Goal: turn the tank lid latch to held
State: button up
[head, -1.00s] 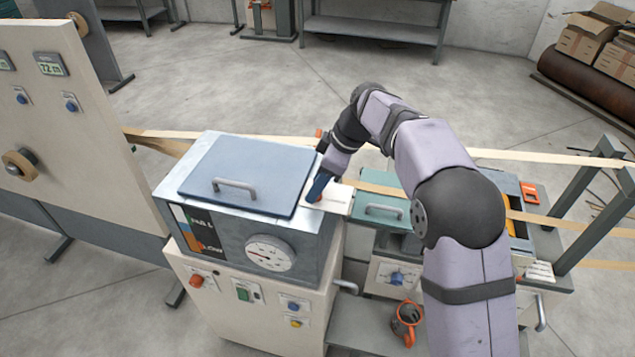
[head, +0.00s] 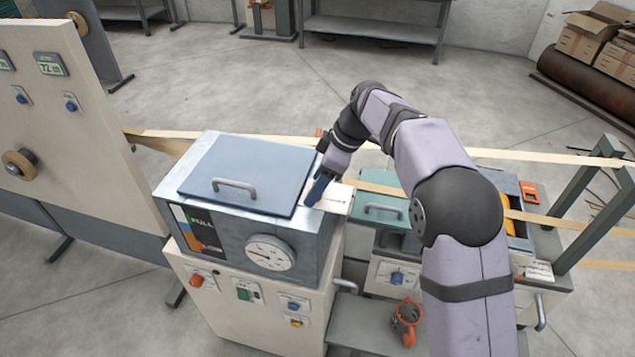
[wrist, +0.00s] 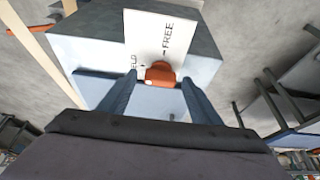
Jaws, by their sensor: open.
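The tank lid (head: 250,170) is a blue-grey plate with a handle, lying closed on the grey tank at the left of the head view. The orange tank lid latch (wrist: 161,72) is in the wrist view, in front of a white label plate (wrist: 160,30) marked FREE and, partly hidden, HELD. I cannot tell which mark the latch points to. My gripper (wrist: 159,82) is open, its two blue fingers on either side of the latch; contact is not clear. In the head view my gripper (head: 318,189) is at the lid's right edge and hides the latch.
A dial gauge (head: 270,252) is on the tank's front, above several buttons. A green-lidded unit with a handle (head: 384,208) stands to the right of the tank. Tan strip (head: 540,156) runs behind and right of my arm. An orange-and-grey object (head: 406,322) sits on the low shelf.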

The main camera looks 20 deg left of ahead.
jog(key=b+v, duration=0.1)
jog(key=v, duration=0.6)
jog(key=shift+r+b, duration=0.15)
jog(key=shift+b, duration=0.25)
jog(key=shift+d, duration=0.1)
jog(key=s+d+f+m+h, duration=0.15)
jog(key=d+f+m, duration=0.3)
jog(key=d, duration=0.45)
jog(key=s+d+f+m+h, duration=0.1)
jog(key=s+d+f+m, duration=0.5)
jog(key=s+d, duration=0.3)
jog(key=s+d+f+m+h, duration=0.2)
jog(key=s+d+f+m, duration=0.4)
jog(key=s+d, duration=0.4)
jog(key=s+m, duration=0.1)
jog(key=s, duration=0.3)
jog(key=shift+s+f+m, duration=0.25)
jog(key=shift+f+m, duration=0.1)
